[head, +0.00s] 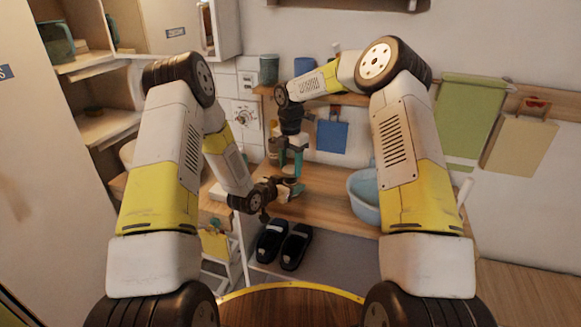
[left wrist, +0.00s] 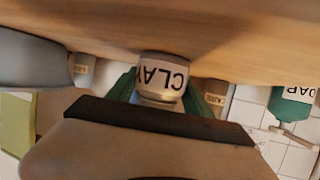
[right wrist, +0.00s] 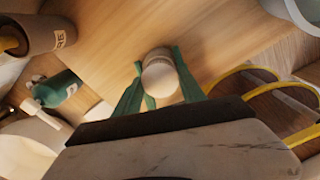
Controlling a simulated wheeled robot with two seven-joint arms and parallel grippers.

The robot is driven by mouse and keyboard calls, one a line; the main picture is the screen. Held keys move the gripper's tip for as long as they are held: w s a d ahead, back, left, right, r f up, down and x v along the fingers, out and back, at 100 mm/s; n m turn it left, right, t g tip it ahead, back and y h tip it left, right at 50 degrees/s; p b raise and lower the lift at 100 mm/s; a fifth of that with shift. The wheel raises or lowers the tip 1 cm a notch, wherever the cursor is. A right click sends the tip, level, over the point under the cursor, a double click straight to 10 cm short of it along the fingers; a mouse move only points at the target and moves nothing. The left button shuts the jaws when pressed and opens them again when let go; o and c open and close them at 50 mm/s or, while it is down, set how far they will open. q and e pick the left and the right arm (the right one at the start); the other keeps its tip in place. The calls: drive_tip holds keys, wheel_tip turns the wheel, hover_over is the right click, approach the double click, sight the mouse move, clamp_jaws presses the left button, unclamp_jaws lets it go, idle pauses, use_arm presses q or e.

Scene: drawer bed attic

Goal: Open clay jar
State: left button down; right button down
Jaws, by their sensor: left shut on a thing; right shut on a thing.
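The clay jar (left wrist: 163,78) shows in the left wrist view as a pale jar with a dark "CLAY" label, seen upside down. My left gripper (head: 290,187) is shut on its body, with a teal finger on each side. My right gripper (head: 291,158) comes down from above in the head view. In the right wrist view its teal fingers are shut on the pale round top (right wrist: 159,76) of the jar. Whether the lid is seated or lifted cannot be told. In the head view the jar is mostly hidden by my grippers.
The wooden counter (head: 325,205) has free room to the right, up to a blue basin (head: 363,195). A brown pot (right wrist: 32,35) and a green pump bottle (right wrist: 58,90) stand nearby in the right wrist view. Dark slippers (head: 284,245) sit below the counter.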

sight(290, 169)
drive_tip(key=shift+r, duration=2)
use_arm(q)
drive_tip(key=shift+c, duration=1.6)
unclamp_jaws()
